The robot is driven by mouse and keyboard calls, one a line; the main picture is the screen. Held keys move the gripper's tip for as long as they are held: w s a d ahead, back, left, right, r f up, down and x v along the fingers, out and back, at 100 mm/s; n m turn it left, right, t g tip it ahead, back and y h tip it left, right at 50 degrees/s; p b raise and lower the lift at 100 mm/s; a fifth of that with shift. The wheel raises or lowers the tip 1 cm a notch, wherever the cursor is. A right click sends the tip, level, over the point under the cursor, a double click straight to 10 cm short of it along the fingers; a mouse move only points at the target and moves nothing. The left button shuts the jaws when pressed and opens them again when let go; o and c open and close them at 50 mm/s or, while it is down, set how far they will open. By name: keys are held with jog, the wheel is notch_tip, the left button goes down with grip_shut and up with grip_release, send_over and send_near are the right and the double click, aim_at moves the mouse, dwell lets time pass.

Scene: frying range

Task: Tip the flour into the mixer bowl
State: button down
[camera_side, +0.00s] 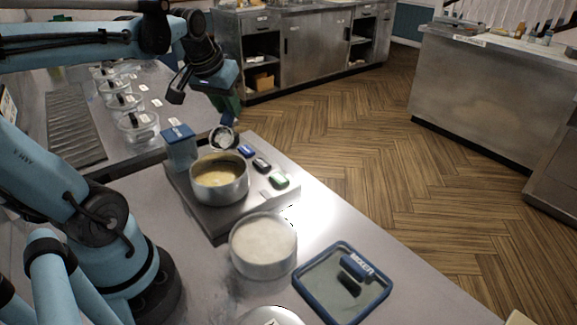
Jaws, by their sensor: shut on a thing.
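The mixer bowl (236,188) is a round metal pan with pale yellow content. It stands on a flat metal base (212,222) with blue, black and green buttons. My gripper (221,116) is above and behind it, shut on a small round dish (224,139). The dish has a dark rim and pale content, perhaps the flour, and its mouth looks tilted toward the camera. It shows just beyond the bowl's far rim; I cannot tell its height. The jaws' hold is too small to see clearly.
A blue box (180,148) stands at the base's back left corner. A second metal pan (262,262) with whitish content and a blue-framed lid marked MIXER (315,297) are in front. Several clear dishes (139,127) stand on the left counter, beside a ribbed mat (73,125).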

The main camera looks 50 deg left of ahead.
jog(key=shift+w+a+f+g+h, duration=0.4)
jog(key=shift+w+f+g+h, duration=0.25)
jog(key=shift+g, duration=0.3)
jog(key=shift+w+a+f+g+h, duration=0.4)
jog(key=shift+w+f+g, duration=0.3)
jog(key=shift+g, duration=0.25)
jog(key=shift+w+a+r+g+h, duration=0.15)
jog(key=shift+w+g+h, duration=0.25)
jog(key=shift+g, duration=0.45)
jog(key=shift+w+a+g+h, duration=0.15)
jog(key=shift+g+h, duration=0.4)
jog(key=shift+g, duration=0.3)
